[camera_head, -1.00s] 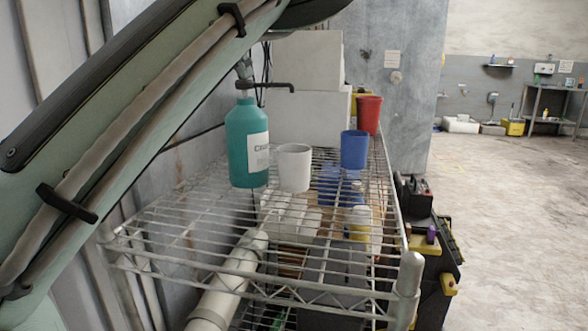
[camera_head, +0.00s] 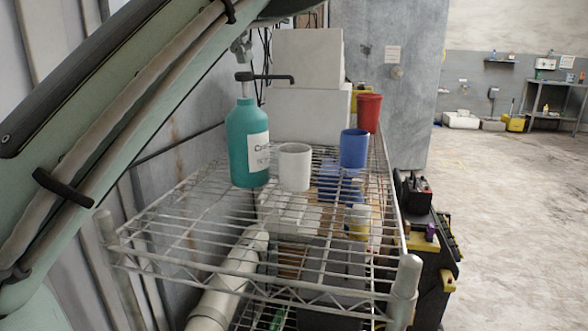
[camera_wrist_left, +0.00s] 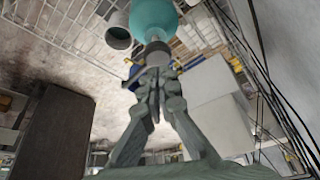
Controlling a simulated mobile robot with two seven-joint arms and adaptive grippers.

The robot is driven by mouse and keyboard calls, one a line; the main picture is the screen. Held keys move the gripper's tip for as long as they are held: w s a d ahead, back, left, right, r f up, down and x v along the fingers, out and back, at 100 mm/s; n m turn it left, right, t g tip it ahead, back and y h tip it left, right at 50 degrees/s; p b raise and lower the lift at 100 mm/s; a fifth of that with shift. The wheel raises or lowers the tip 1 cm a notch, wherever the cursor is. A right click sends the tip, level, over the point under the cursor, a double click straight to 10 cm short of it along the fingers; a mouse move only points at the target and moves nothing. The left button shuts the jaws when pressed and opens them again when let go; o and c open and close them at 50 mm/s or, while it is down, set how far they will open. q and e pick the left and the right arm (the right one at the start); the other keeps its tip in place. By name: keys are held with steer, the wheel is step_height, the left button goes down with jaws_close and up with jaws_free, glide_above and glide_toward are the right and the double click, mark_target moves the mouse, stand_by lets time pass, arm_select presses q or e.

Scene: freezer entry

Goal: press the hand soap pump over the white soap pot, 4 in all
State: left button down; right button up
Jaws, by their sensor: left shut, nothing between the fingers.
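The teal hand soap bottle (camera_head: 247,150) stands upright on the wire shelf, its black nozzle (camera_head: 270,78) pointing right on a raised pump stem. The white soap pot (camera_head: 294,167) stands just right of the bottle, below and slightly right of the nozzle tip. My left gripper (camera_head: 242,50) is shut and empty, fingers down, just above the pump head. In the left wrist view the closed fingertips (camera_wrist_left: 154,82) point at the pump, with the teal bottle (camera_wrist_left: 153,16) beyond and the pot (camera_wrist_left: 119,38) beside it. My right gripper is not in view.
A blue cup (camera_head: 354,149) and a red cup (camera_head: 369,113) stand farther back on the wire shelf (camera_head: 180,235). White boxes (camera_head: 305,85) are stacked behind the pot. The shelf front is clear, and open floor lies to the right.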

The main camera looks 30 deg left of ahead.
arm_select(q)
steer(key=shift+r, duration=0.1)
step_height(320, 180, up, 6)
steer(key=shift+f, duration=0.1)
stand_by(0.5)
stand_by(0.4)
